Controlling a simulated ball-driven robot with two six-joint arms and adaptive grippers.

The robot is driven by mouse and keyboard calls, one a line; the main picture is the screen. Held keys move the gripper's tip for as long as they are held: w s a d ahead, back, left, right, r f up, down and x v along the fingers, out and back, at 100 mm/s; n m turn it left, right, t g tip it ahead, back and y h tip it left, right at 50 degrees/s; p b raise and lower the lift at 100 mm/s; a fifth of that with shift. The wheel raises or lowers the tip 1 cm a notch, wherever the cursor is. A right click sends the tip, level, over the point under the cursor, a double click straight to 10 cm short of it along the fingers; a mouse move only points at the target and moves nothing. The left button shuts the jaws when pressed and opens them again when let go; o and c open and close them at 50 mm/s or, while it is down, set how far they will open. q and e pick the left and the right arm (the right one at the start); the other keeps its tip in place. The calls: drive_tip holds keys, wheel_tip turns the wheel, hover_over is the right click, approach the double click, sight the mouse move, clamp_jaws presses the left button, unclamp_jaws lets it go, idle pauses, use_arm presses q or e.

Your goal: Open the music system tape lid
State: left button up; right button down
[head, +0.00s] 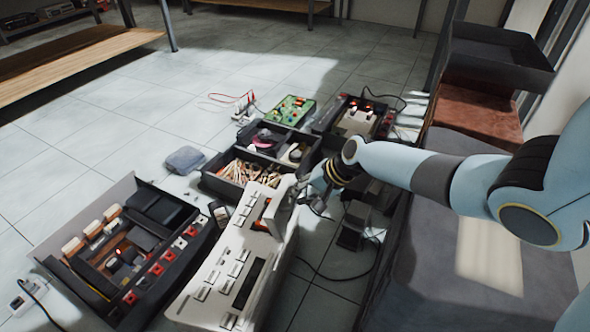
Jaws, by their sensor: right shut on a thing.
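The cream music system (205,306) lies on the tiled floor at the bottom centre, with rows of buttons and a dark slot on its top. Its tape lid (281,208) stands tilted up at the far right end, and an orange-red patch shows beside it. My right gripper (302,196) reaches in from the right and is shut on the tape lid at its upper edge. The exact finger contact is small and partly hidden. My left gripper is not in view.
An opened dark device (172,262) with red and white keys lies to the left. A dark compartment box (226,189) of sticks and parts sits behind. A green circuit board (291,110) lies farther back. A dark bench edge (391,262) and black cable (335,277) are on the right.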

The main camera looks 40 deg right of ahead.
drive_tip(key=shift+s+d+f, duration=0.15)
drive_tip(key=shift+s+f, duration=0.1)
drive_tip(key=shift+f, duration=0.25)
drive_tip(key=shift+s+d+f, duration=0.1)
drive_tip(key=shift+s+f, duration=0.15)
drive_tip(key=shift+f, duration=0.25)
drive_tip(key=c, duration=1.4)
unclamp_jaws()
drive_tip(key=shift+w, duration=0.1)
drive_tip(key=shift+r, duration=0.1)
drive_tip(key=v, duration=1.2)
